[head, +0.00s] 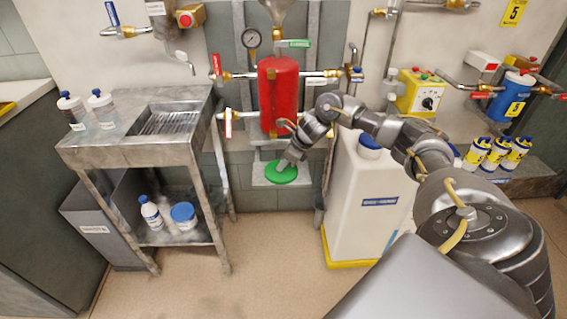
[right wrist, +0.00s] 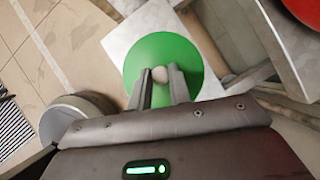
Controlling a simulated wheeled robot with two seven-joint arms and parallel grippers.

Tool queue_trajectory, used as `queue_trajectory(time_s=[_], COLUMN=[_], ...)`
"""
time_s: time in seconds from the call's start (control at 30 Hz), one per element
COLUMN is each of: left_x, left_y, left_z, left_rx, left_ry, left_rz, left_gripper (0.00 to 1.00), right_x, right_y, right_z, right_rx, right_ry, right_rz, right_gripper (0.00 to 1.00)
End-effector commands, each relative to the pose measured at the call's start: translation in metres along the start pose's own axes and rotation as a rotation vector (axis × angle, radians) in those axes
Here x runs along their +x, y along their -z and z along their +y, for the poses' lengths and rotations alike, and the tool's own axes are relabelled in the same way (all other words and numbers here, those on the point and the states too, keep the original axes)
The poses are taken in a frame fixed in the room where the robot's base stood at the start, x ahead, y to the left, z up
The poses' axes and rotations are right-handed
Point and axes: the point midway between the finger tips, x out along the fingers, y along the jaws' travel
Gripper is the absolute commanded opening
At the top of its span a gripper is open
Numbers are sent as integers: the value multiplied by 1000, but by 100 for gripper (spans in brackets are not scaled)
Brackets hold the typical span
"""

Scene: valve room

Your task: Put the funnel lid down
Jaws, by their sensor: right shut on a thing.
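The funnel lid (head: 280,172) is a flat green disc with a small pale knob at its middle. In the head view it is at or just above a small light-coloured shelf (head: 259,180) below the red tank. My right gripper (head: 286,161) is over the lid. In the right wrist view, the right gripper (right wrist: 160,78) is shut on the knob of the green lid (right wrist: 150,50), with a finger on each side. The pale square shelf (right wrist: 119,42) shows behind the lid. I cannot tell whether the lid touches it. My left gripper is not in view.
The red tank (head: 278,95) with its pipes and valves stands above the shelf, under a metal funnel (head: 277,10). A white container (head: 362,200) stands close to the right, beneath my right arm. A metal sink table (head: 140,150) is at left. The floor in front is clear.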

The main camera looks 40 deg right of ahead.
Motion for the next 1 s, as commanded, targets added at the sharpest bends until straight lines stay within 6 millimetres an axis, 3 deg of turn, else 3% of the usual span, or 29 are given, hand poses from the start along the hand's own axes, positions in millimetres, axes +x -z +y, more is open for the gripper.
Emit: queue_trajectory(time_s=[0.37,0.4,0.53,0.87,1.0], left_x=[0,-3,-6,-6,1], left_y=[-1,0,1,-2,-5], left_z=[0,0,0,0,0], left_rx=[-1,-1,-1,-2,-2], left_ry=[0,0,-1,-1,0], left_rz=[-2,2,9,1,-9], left_gripper=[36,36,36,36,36], right_x=[3,2,2,0,-15], right_y=[2,1,1,0,-1], right_z=[0,0,0,0,-1], right_rx=[-1,-1,-1,-1,-3], right_ry=[1,1,1,1,3], right_rz=[-1,-1,-1,-1,-3], right_gripper=[0,25,41,41,41])
